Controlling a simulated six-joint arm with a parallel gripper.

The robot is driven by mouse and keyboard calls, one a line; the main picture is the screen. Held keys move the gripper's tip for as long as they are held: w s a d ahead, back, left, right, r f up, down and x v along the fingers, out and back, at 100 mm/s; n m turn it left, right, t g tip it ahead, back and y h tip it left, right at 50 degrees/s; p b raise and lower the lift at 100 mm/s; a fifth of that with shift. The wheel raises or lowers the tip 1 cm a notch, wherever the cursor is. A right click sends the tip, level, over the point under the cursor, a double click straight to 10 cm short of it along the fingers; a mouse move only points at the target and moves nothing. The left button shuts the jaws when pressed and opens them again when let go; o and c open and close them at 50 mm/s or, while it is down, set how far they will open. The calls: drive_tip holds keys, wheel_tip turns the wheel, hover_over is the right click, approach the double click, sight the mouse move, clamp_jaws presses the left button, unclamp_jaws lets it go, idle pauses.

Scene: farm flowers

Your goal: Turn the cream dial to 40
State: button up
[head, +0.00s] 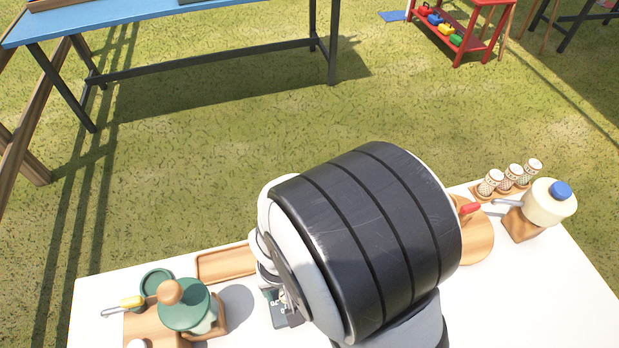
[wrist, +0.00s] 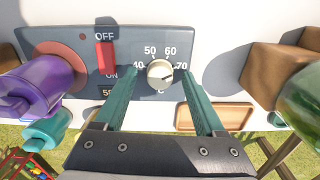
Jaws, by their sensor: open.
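The cream dial (wrist: 160,73) sits on a dark grey panel (wrist: 215,40) in the wrist view. Its scale reads 40 on the left, 50 and 60 above and 70 on the right. A dark mark on the dial seems to point right, slightly below the 70. My gripper (wrist: 158,77) is open, its two green fingers on either side of the dial with gaps between. Whether the fingertips reach down to the dial's level is hard to tell. In the head view my arm hides the dial and most of the panel; a corner of the panel (head: 284,313) shows.
A red OFF/ON switch (wrist: 105,58) stands left of the dial, close to the left finger. A purple object (wrist: 40,88) is farther left. A wooden tray (wrist: 228,116) lies beyond the panel, and a wooden block (wrist: 278,75) stands to the right.

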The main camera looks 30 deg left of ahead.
clamp_jaws()
